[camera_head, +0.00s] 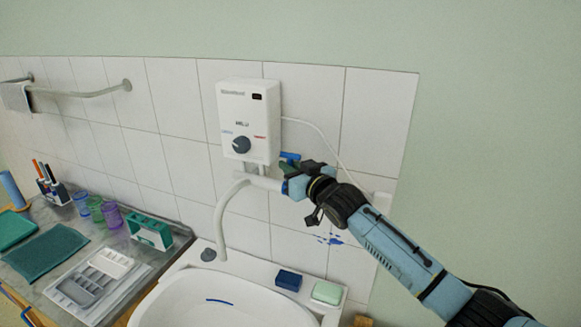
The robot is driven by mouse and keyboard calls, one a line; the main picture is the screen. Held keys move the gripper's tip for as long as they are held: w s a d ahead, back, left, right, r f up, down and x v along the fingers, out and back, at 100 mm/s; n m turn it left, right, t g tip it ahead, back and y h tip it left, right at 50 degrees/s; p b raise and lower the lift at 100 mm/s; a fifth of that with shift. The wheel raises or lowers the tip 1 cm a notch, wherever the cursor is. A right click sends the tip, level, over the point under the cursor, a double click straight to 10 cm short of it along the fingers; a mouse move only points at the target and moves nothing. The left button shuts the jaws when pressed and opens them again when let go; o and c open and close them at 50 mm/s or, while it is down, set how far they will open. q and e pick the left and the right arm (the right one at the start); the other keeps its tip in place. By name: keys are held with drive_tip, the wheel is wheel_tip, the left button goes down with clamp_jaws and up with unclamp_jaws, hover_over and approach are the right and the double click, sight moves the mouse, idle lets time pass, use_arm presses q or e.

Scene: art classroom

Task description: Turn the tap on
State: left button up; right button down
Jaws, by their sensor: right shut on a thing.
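The tap's white curved spout (220,215) comes out under a white water heater (247,122) on the tiled wall and bends down over the white basin (172,304). I see no stream of water below the spout. My right gripper (289,172) is at the right end of the tap, just below the heater's lower right corner. It is shut on the tap's handle, which the fingers mostly hide. My left gripper is not in view.
A blue block (288,280) and a green soap bar (327,292) lie on the basin's rim. A counter on the left holds a paint tray (80,290), coloured cups (112,217) and a green box (150,232). A towel rail (85,93) is on the wall.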

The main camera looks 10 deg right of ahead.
drive_tip(key=shift+s+a+f+n+t+y+b, duration=0.35)
drive_tip(key=shift+s+n+t+b, duration=0.2)
drive_tip(key=shift+n+b, duration=0.55)
drive_tip(key=shift+s+a+r+n+t+y+b, duration=0.15)
drive_tip(key=shift+s+a+n+t+y+b, duration=0.15)
drive_tip(key=shift+n+b, duration=0.45)
drive_tip(key=c, duration=1.6)
unclamp_jaws()
drive_tip(key=shift+o, duration=0.2)
drive_tip(key=shift+s, duration=0.1)
drive_tip(key=b+v, duration=0.1)
drive_tip(key=v, duration=1.2)
drive_tip(key=shift+b, duration=0.35)
